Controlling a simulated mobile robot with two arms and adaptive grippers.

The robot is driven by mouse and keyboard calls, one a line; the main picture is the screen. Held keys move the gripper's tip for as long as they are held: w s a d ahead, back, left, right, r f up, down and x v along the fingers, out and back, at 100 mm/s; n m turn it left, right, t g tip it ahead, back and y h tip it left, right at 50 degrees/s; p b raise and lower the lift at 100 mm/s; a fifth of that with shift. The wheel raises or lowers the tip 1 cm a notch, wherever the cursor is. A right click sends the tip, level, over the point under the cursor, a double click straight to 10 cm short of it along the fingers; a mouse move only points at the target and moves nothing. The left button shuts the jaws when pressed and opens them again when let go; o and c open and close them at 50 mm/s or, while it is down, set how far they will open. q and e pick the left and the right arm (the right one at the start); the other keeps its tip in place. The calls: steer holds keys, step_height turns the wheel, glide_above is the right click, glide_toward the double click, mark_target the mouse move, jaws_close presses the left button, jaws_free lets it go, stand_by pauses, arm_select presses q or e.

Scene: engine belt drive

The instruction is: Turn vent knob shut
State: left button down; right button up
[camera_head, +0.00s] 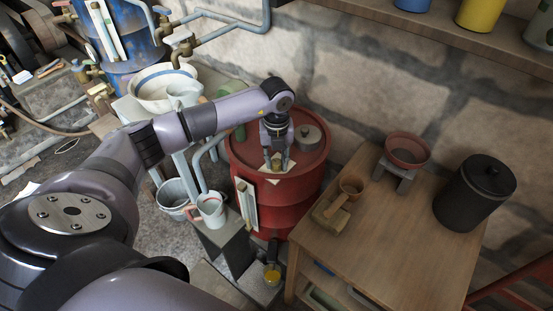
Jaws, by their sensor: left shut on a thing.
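A red drum (305,200) stands near the middle of the view, against the stone wall. My left gripper (276,162) reaches down from above onto the drum's top, near its front edge. It is shut on a small brass-coloured knob (277,166), which sits over a pale square plate (271,171). The fingers hide most of the knob, so I cannot tell which way it is turned. My right gripper is not in view.
A grey round cap (308,137) stands on the drum close behind the gripper. A wooden table (390,240) on the right holds a dark canister (475,193) and a reddish bowl (407,149). A white jug (211,209) and a bucket (174,195) stand left of the drum.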

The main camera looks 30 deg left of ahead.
mark_target(276, 162)
arm_select(q)
steer(key=c, duration=1.3)
jaws_free()
step_height(276, 162, up, 12)
steer(key=shift+r, duration=0.1)
